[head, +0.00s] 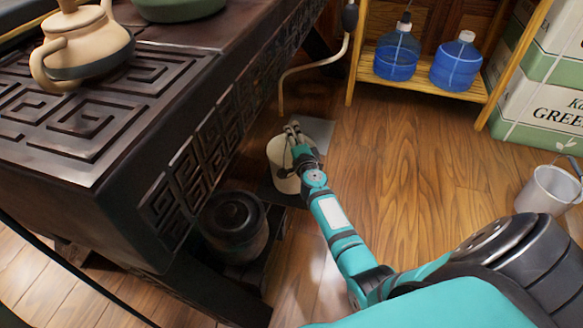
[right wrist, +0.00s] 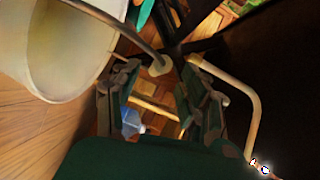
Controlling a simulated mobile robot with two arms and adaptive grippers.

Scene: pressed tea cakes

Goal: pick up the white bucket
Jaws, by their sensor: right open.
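A cream-white bucket (head: 285,183) stands beside the dark tea table, low near the floor. My right gripper (head: 292,130) is over the bucket's rim in the head view and covers part of it. In the right wrist view the bucket (right wrist: 55,45) fills the upper left, and its thin curved handle (right wrist: 122,25) runs across the top, ahead of the fingers. My right gripper (right wrist: 160,95) is open there, with nothing clearly between its fingers. Whether a finger touches the handle, I cannot tell. My left gripper is not in view.
A second whitish bucket (head: 548,190) stands on the floor at right. The dark carved table (head: 130,120) is close on the left, with a dark pot (head: 236,225) below it. A beige hose (head: 312,68) hangs behind. Wooden floor (head: 430,155) is clear to the right.

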